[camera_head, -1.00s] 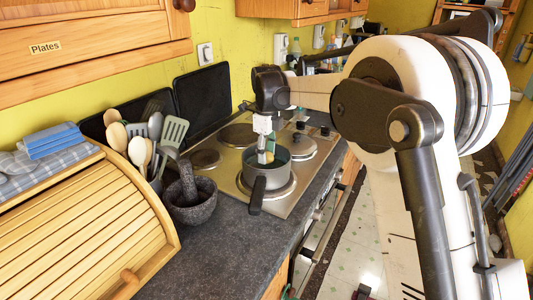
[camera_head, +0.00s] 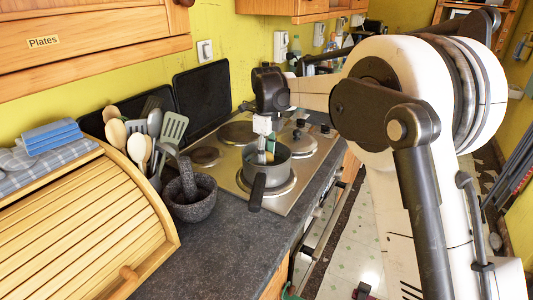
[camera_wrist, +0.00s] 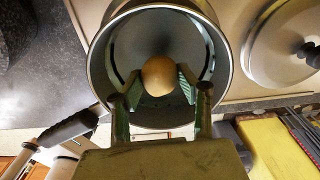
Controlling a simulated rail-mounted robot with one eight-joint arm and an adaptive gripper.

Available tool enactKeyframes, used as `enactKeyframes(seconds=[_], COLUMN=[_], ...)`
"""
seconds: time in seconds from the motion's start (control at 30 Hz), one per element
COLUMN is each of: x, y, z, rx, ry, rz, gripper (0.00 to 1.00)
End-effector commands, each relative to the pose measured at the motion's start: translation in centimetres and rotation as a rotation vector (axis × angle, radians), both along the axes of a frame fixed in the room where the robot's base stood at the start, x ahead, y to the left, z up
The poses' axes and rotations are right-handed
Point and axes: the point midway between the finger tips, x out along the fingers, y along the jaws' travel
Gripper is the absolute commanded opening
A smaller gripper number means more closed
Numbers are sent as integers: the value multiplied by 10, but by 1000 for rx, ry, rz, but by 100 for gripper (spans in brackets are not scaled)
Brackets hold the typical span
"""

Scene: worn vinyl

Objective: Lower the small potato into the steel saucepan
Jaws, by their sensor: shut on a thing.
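The steel saucepan (camera_head: 268,173) stands on the front hob plate with its dark handle (camera_head: 257,194) pointing toward the counter front. It also shows in the wrist view (camera_wrist: 99,65), with its open mouth below my gripper. My gripper (camera_head: 266,157) points down with its fingertips at the pan's opening. In the wrist view, my gripper (camera_wrist: 158,82) is shut on the small potato (camera_wrist: 159,75), a round tan thing between the two green-padded fingers. The potato appears within the pan's rim. I cannot tell whether it touches the pan's bottom.
A lid (camera_wrist: 290,45) lies right of the pan in the wrist view. A stone mortar with pestle (camera_head: 192,205) and a utensil holder stand left of the hob (camera_head: 225,172). A wooden bread bin (camera_head: 80,225) fills the near left. Bare counter (camera_head: 235,235) lies in front.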

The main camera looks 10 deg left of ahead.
Motion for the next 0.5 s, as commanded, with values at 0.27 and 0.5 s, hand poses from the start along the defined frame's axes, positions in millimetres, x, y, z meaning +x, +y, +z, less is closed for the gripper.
enactKeyframes(seconds=[0.27,0.5], x=[0,0], y=[0,0], z=[-4,-7], rx=[0,0], ry=[0,0], rz=[0,0], gripper=[5,5])
